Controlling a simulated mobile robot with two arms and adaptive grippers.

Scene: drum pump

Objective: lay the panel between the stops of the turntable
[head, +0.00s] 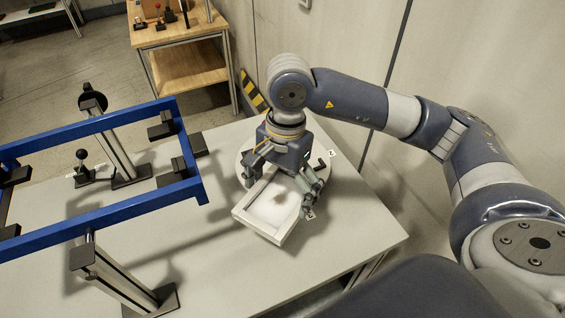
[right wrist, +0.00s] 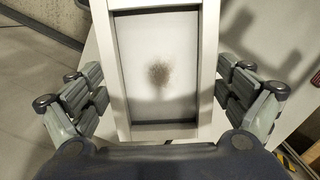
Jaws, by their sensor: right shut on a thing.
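The panel (head: 268,214) is a white rectangular framed plate with a dark smudge on its inner face. It lies askew over the turntable (head: 243,164), a round pale disc on the table, mostly hidden by the panel and my gripper. A dark stop (head: 322,164) shows at the disc's right side; other stops are hidden or unclear. My right gripper (head: 284,184) is over the panel, pointing down, with its fingers shut on the panel's two long sides. The right wrist view shows the panel (right wrist: 158,105) between the fingers. I cannot tell whether the panel touches the disc. My left gripper is not in view.
A blue frame (head: 140,206) on metal posts stands over the left of the grey table (head: 350,246). A black-knobbed lever (head: 83,168) stands beneath it. A wooden shelf unit (head: 185,62) is behind. The table's right front is clear.

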